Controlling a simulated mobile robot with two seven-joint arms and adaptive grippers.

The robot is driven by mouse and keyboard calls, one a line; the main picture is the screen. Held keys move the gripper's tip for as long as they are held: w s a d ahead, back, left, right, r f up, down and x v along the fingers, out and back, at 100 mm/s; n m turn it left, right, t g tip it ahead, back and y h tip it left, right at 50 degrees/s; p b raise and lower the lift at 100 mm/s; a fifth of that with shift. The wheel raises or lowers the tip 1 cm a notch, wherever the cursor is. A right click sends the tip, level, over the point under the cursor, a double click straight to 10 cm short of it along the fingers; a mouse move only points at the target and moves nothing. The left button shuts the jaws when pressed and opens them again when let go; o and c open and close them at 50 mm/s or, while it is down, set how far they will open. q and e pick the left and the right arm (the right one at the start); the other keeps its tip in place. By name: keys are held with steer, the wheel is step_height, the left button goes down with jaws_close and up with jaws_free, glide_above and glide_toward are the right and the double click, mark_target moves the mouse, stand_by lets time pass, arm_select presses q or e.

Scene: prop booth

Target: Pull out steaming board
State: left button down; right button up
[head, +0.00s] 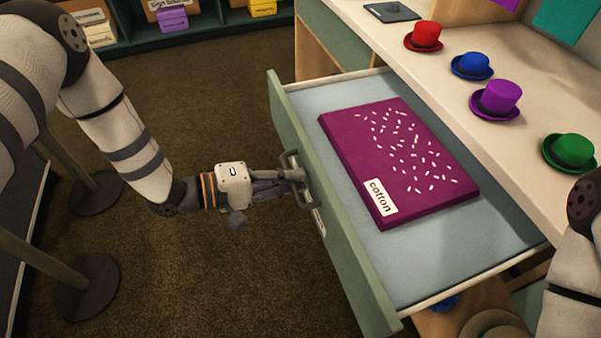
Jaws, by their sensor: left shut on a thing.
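A purple board (395,152) with white flecks and a label reading "cotton" lies flat in an open drawer (460,240). The drawer has a green front (345,250) and a pale blue-grey bottom. My left gripper (298,178) is shut on the drawer's metal handle (306,192), at the outside of the front; its fingers partly hide the handle. Part of my right arm shows at the right edge, but its gripper is out of view.
Above the drawer, a pale counter (480,60) carries red (425,36), blue (472,66), purple (496,99) and green (570,152) hats and a dark flat plate (392,12). Stands with round bases (85,288) are at left. Carpet between is clear.

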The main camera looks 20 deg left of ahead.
stand_by(0.3)
arm_select(q)
steer(key=c, duration=2)
jaws_free()
steer(key=shift+o, duration=0.2)
steer(key=v, duration=1.2)
